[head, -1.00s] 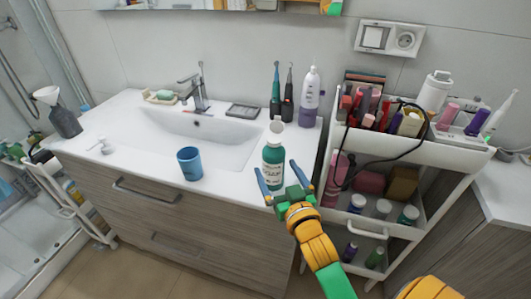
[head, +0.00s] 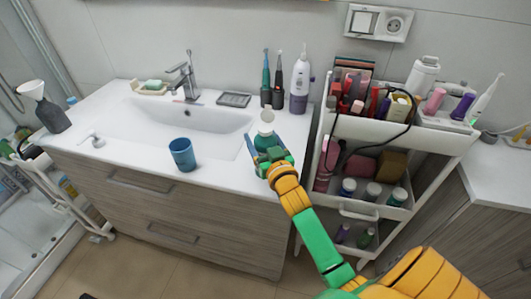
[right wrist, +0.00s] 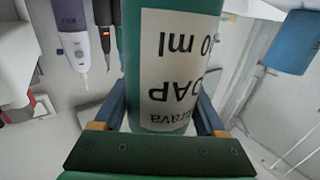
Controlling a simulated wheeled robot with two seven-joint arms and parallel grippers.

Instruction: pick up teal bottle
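The teal bottle (head: 266,140) stands upright near the front right of the white counter, with its pale pump top showing above my gripper. My right gripper (head: 270,155) is at the bottle's front and hides its lower part in the head view. In the right wrist view, the teal bottle (right wrist: 176,70) fills the middle, with its white label upside down. The blue fingers of my right gripper (right wrist: 162,105) lie against both its sides, shut on it. My left gripper is not in view.
A blue cup (head: 182,154) stands left of the bottle, by the sink (head: 185,122). A white-and-purple bottle (head: 300,85) and two dark electric toothbrushes stand behind it. A loaded white cart (head: 400,130) is close on the right.

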